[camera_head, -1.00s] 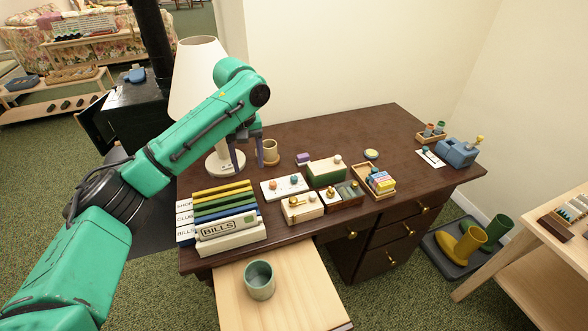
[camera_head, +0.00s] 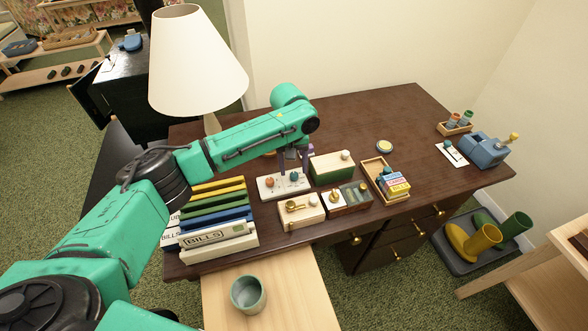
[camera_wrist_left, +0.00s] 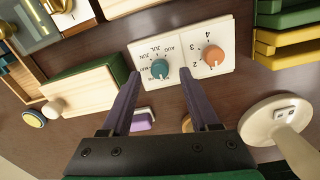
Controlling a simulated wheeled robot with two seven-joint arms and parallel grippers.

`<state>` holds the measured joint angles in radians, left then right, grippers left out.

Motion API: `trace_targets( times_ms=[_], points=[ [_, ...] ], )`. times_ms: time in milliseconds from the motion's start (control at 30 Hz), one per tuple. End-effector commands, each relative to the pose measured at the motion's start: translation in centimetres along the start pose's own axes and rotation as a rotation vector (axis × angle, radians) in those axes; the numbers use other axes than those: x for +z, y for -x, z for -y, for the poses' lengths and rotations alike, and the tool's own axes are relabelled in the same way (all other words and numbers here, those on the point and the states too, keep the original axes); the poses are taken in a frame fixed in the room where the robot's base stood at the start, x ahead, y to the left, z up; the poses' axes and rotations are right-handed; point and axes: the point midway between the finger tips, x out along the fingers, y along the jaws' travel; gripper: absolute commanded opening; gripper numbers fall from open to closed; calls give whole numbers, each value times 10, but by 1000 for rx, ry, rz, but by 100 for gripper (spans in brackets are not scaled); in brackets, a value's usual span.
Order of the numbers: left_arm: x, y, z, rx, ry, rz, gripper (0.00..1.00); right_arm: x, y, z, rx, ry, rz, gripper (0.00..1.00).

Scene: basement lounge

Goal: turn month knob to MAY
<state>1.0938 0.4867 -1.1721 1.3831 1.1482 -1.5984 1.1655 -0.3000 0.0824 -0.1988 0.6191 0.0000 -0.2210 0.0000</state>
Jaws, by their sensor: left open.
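The white knob panel (camera_head: 283,187) lies on the dark desk, with a teal month knob (camera_head: 293,174) and an orange knob (camera_head: 270,182). In the left wrist view, month labels, JUL and AUG among them, ring the teal knob (camera_wrist_left: 159,68); the orange knob (camera_wrist_left: 213,56) has numbers beside it. I cannot tell which month the teal knob marks. My left gripper (camera_head: 294,158) is open over the panel. In the left wrist view its purple fingertips (camera_wrist_left: 158,74) are spread on either side of the teal knob, with gaps to it. My right gripper is not in view.
A green-and-white box (camera_head: 330,168) and boxes with small knobs (camera_head: 301,211) stand close to the panel. Colored files (camera_head: 215,215) are to its left, and a lamp (camera_head: 197,60) stands behind. The desk's right rear (camera_head: 400,110) is mostly clear.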

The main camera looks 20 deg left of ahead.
Motion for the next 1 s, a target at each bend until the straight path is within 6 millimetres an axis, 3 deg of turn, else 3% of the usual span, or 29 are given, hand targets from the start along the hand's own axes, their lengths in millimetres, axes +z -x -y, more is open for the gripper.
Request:
trace_targets(
  times_ms=[100, 367, 467, 533, 567, 1000],
  points=[
    [0, -14, 0, 0, 0, -1, 62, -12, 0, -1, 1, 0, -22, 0],
    [0, -17, 0, 0, -1, -2, 62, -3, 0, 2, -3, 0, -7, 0],
    [0, -17, 0, 1, -1, -2, 31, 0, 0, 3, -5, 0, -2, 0],
    [0, -17, 0, 1, -1, -2, 4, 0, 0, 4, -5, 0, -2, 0],
    [0, -17, 0, 1, -1, -2, 0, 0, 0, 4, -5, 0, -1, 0],
    [0, -14, 0, 1, -59, 3, 0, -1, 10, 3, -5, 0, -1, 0]
  ],
)
